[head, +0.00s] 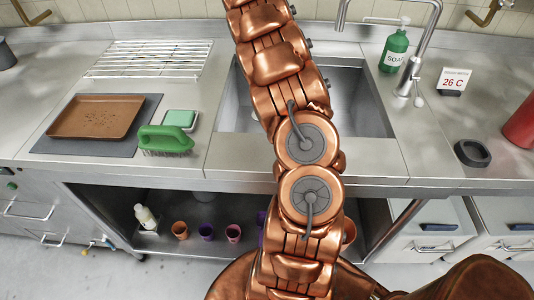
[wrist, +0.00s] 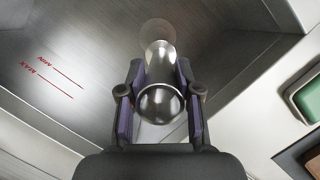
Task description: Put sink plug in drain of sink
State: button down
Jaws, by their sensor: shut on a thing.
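My gripper (wrist: 160,88) is shut on a shiny metal piece with a round end, which looks like the sink plug (wrist: 160,103). The plug sits between the two purple-lined pads in the wrist view. A faint, see-through pale disc (wrist: 158,31) shows just beyond it; I cannot tell whether it is part of the plug or the drain. The steel sink (head: 355,95) is behind my arm in the head view, and its wall with red MIN and MAX marks shows in the wrist view (wrist: 90,35). My arm hides the gripper and plug in the head view.
A tap (head: 412,70), a green soap bottle (head: 395,50) and a temperature sign (head: 453,82) stand behind and right of the sink. A green brush (head: 165,139), a sponge (head: 180,118), a brown tray (head: 95,117) and a wire rack (head: 150,58) lie left. A black dish (head: 472,153) lies right.

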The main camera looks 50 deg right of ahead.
jog(key=shift+s+f+m+t+y+p, duration=0.15)
jog(key=shift+s+f+m+t+y, duration=0.2)
jog(key=shift+f+m, duration=0.95)
jog(key=shift+s+f+m+t+y+p, duration=0.15)
jog(key=shift+s+f+m+y, duration=0.2)
jog(key=shift+f+m, duration=0.9)
jog(key=shift+s+f+m+t+y+p, duration=0.25)
jog(key=shift+s+f+m, duration=0.4)
jog(key=shift+m, duration=1.1)
jog(key=f, duration=0.3)
jog(key=f+p, duration=0.1)
jog(key=f, duration=0.2)
jog(key=f+p, duration=0.1)
jog(key=f, duration=0.3)
jog(key=shift+w, duration=0.25)
jog(key=shift+f, duration=0.15)
jog(key=c, duration=0.8)
grip_release()
jog(key=b+v, duration=0.2)
jog(key=v, duration=0.9)
jog(key=shift+w+d+r+b, duration=0.2)
jog(key=shift+r+b, duration=0.05)
jog(key=shift+b, duration=0.1)
jog(key=shift+r, duration=0.3)
